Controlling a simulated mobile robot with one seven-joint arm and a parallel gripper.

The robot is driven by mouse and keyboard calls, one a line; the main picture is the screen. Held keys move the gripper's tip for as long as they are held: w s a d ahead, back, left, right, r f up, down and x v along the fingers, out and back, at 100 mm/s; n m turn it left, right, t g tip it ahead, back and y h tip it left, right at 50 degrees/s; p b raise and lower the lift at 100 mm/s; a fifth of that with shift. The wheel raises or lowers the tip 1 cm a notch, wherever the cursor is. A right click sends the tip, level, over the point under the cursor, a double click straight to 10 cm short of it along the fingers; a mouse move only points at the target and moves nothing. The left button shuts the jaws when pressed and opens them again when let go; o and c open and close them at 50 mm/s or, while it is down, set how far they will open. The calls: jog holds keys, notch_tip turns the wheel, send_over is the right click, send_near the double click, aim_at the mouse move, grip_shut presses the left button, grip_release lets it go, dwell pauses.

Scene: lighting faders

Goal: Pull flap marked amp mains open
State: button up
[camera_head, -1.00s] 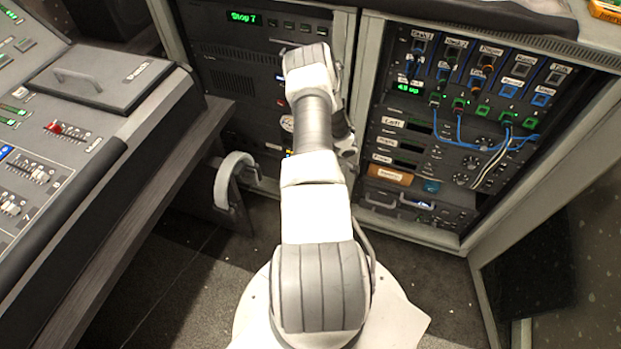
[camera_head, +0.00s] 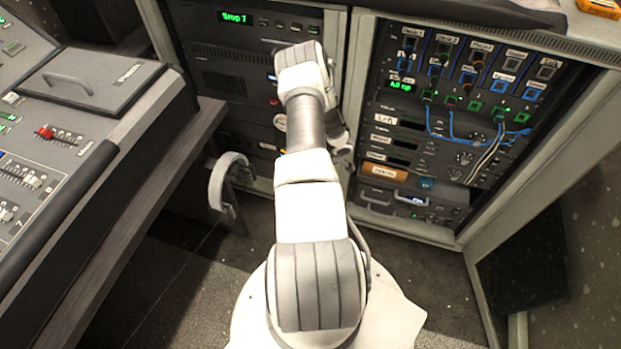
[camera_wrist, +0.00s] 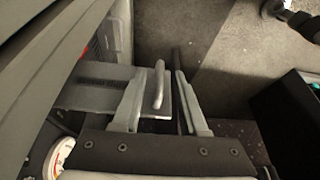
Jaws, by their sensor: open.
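In the wrist view a grey flap (camera_wrist: 98,95) carries a small dark label, too blurred to read. An upright bar handle (camera_wrist: 158,88) stands near the flap's right end. My gripper (camera_wrist: 159,74) is open, one finger on each side of this handle. I see a gap between the handle and the right finger; whether the left finger touches cannot be told. In the head view my arm reaches into the left rack (camera_head: 235,85) and hides the flap and my gripper.
The console desk (camera_head: 150,135) stands at left, with a curved light-grey hoop (camera_head: 230,172) beside it. The right rack (camera_head: 375,135) has blue cables hanging in front. A round white gauge (camera_wrist: 60,155) shows at the wrist view's lower left. Dark floor lies between desk and racks.

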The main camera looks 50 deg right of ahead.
jog(key=p+v, duration=0.5)
jog(key=v, duration=1.2)
jog(key=shift+r, duration=0.15)
jog(key=shift+s, duration=0.1)
